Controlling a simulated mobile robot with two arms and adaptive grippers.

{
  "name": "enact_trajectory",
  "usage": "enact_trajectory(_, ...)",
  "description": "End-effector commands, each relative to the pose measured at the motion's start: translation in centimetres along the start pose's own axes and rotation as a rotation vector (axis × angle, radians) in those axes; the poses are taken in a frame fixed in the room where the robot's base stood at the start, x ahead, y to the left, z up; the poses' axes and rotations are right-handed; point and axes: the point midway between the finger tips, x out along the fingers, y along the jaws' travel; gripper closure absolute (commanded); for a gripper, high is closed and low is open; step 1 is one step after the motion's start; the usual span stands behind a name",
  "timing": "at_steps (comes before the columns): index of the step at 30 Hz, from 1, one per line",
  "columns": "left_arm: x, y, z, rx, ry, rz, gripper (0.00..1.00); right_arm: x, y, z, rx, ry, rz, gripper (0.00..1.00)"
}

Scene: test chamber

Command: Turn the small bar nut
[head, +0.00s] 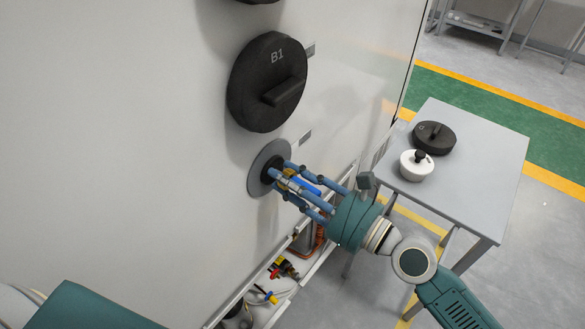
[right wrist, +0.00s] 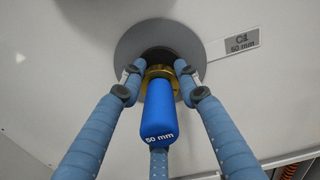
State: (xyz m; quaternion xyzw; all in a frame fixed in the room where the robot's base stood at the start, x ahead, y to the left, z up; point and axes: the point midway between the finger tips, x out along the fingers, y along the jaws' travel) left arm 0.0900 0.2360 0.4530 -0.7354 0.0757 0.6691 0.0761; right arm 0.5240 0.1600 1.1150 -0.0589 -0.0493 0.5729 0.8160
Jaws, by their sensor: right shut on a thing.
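My right gripper (head: 279,180) is at the grey disc (head: 257,181) on the panel, its three blue fingers shut around a blue-handled piece (head: 304,185) with a brass collar. In the right wrist view the handle (right wrist: 157,112) reads "50 mm", and the fingertips (right wrist: 160,75) close near the collar and dark centre. Their exact contact is partly hidden. A round black nut with a raised bar, marked B1 (head: 267,82), sits on the panel above. A smaller black bar nut (head: 434,137) lies on the side table. My left gripper is out of view.
The side table (head: 480,190) also holds a white round piece with a black knob (head: 417,165); its front is bare. An open tray (head: 270,300) with coloured fittings runs along the panel's foot. A label (right wrist: 233,43) beside the disc reads C1, 50 mm.

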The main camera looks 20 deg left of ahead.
Motion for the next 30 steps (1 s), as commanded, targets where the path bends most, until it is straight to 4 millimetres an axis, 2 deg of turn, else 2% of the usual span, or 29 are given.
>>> enact_trajectory(1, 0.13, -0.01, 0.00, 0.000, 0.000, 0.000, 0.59, -0.36, -0.33, -1.36, -0.003, 0.024, -0.006, 0.94)
enact_trajectory(30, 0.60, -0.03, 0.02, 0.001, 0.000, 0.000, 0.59, -0.33, -0.27, -1.40, -0.107, 0.026, -0.002, 0.94)
